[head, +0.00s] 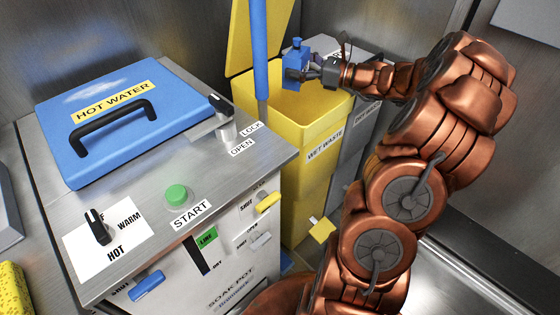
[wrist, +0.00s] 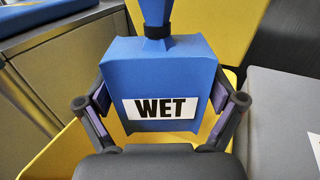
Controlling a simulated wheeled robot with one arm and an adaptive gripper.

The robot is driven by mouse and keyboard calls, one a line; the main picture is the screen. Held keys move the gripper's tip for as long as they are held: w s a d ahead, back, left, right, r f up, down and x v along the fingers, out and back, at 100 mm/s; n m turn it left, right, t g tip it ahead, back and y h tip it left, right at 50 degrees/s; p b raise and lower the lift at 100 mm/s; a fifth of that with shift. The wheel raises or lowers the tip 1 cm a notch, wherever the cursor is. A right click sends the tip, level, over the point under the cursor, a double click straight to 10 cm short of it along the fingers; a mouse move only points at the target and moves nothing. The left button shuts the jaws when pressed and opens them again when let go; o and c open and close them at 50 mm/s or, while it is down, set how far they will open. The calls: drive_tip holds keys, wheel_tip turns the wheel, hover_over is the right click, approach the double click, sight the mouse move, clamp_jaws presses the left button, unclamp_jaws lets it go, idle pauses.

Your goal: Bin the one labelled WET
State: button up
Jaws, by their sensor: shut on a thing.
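The blue block labelled WET (wrist: 165,75) is between the two fingers of my gripper (wrist: 162,105) in the wrist view. Its white label faces the camera. In the head view the blue block (head: 294,66) is held by my gripper (head: 306,73) above the open yellow bin marked WET WASTE (head: 325,150). The bin's yellow lid (head: 262,35) stands raised behind. In the wrist view the bin's yellow rim (wrist: 62,150) shows below and around the block.
A grey bin (head: 362,125) with a partly hidden label stands right of the yellow one. A blue vertical pole (head: 260,50) rises close left of the block. The steel soak pot unit (head: 150,190) with its blue HOT WATER lid (head: 135,120) stands at left.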

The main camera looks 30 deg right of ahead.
drive_tip(key=o, duration=0.9)
drive_tip(key=v, duration=1.2)
